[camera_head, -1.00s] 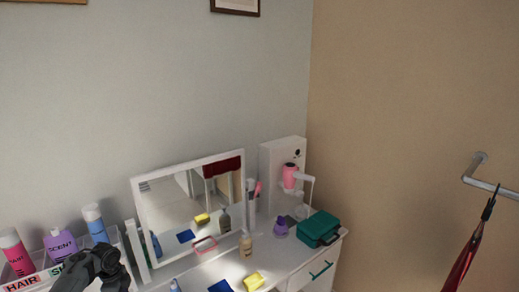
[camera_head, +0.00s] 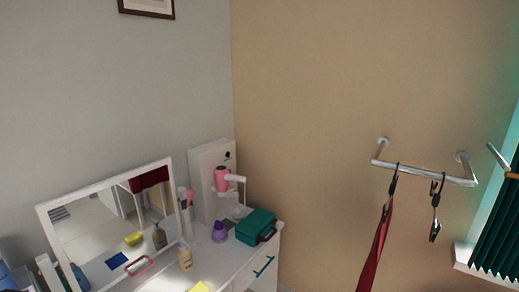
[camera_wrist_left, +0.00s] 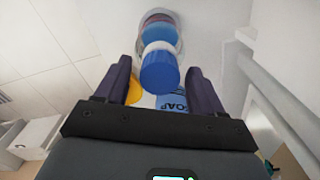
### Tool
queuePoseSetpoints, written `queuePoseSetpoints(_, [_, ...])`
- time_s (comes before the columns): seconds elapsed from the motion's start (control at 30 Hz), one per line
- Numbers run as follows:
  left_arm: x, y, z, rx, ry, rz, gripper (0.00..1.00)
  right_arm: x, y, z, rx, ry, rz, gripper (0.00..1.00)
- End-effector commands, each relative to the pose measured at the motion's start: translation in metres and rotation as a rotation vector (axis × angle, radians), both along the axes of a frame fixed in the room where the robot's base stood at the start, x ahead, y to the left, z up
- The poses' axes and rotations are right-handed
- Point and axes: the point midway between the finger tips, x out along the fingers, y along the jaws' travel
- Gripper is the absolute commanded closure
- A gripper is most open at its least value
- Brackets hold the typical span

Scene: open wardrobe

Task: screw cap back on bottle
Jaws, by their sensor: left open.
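In the left wrist view my left gripper (camera_wrist_left: 159,66) is open, with one dark finger on each side of a blue cylindrical cap (camera_wrist_left: 160,72). A white band shows behind the cap, with rounded blue and reddish shapes beyond it. I see no contact between fingers and cap, and cannot tell how far ahead it is. I cannot tell which bottle the cap belongs to. My right gripper is in neither view.
The white dresser (camera_head: 222,263) bears a tilting mirror (camera_head: 90,215), a teal case (camera_head: 256,226) and a pink hair dryer (camera_head: 222,180) on a stand. A blue label reading SOAP (camera_wrist_left: 172,104) shows below the cap. A metal rail (camera_head: 425,174) with clips is on the right wall.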

Motion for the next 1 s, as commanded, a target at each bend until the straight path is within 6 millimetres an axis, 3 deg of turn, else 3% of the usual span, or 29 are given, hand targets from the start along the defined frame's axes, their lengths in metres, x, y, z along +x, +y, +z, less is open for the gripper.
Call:
queuePoseSetpoints(0.37, [0.0,-0.001,0.004,-0.001,0.002,0.443,0.32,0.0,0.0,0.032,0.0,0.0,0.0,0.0])
queuePoseSetpoints(0.6, [0.0,-0.002,0.004,-0.002,0.002,0.959,0.32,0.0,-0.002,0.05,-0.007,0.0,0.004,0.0])
queuePoseSetpoints(0.8, [0.0,-0.001,0.001,-0.001,0.001,1.358,0.32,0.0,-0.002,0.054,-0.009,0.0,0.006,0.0])
queuePoseSetpoints(1.0, [0.0,0.0,0.0,0.0,0.0,1.477,0.32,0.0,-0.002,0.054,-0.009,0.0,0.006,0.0])
